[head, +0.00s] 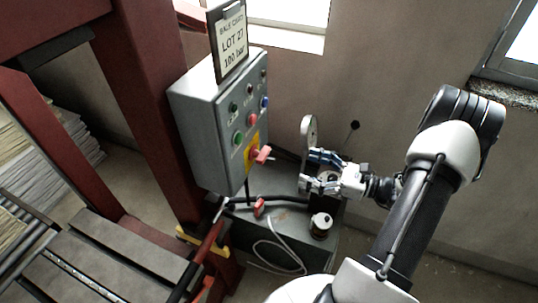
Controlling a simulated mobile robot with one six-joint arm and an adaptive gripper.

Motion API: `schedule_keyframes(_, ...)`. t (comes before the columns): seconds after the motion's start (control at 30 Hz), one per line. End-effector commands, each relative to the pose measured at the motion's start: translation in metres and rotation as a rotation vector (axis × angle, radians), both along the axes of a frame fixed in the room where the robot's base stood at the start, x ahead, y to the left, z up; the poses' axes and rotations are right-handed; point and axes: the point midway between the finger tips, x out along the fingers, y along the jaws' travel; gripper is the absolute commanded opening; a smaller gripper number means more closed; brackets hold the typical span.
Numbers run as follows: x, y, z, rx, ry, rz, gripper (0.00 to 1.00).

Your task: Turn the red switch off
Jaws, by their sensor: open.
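The red switch (263,154) is a small red handle on a yellow plate (251,152), low on the front of the grey control box (205,127). Its exact turned position is too small to read. My gripper (307,169) is open to the right of the switch and slightly lower in the picture, with its fingers pointing left toward the box. A gap shows between the fingertips and the switch. Nothing is seen between the fingers.
Green, red and blue buttons, including a red one (252,118), sit above the switch. A round gauge (309,130) stands behind the gripper. Below are a red valve handle (259,207) and a small can (320,226) on a grey unit. A red frame (150,100) stands left.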

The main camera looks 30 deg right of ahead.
Motion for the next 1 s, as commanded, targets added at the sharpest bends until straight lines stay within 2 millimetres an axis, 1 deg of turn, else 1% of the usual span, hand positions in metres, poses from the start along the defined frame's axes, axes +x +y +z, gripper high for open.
schedule_keyframes(0.03,0.009,0.009,0.0,0.001,0.001,0.007,0.77)
schedule_keyframes(0.2,0.039,0.033,-0.001,0.0,0.001,0.008,0.77)
schedule_keyframes(0.4,0.072,0.058,0.0,-0.001,0.0,0.007,0.77)
schedule_keyframes(0.5,0.084,0.068,0.0,-0.001,0.0,0.006,0.77)
schedule_keyframes(0.7,0.1,0.079,0.0,-0.001,0.0,0.003,0.77)
schedule_keyframes(1.0,0.102,0.081,0.0,-0.001,0.0,0.002,0.77)
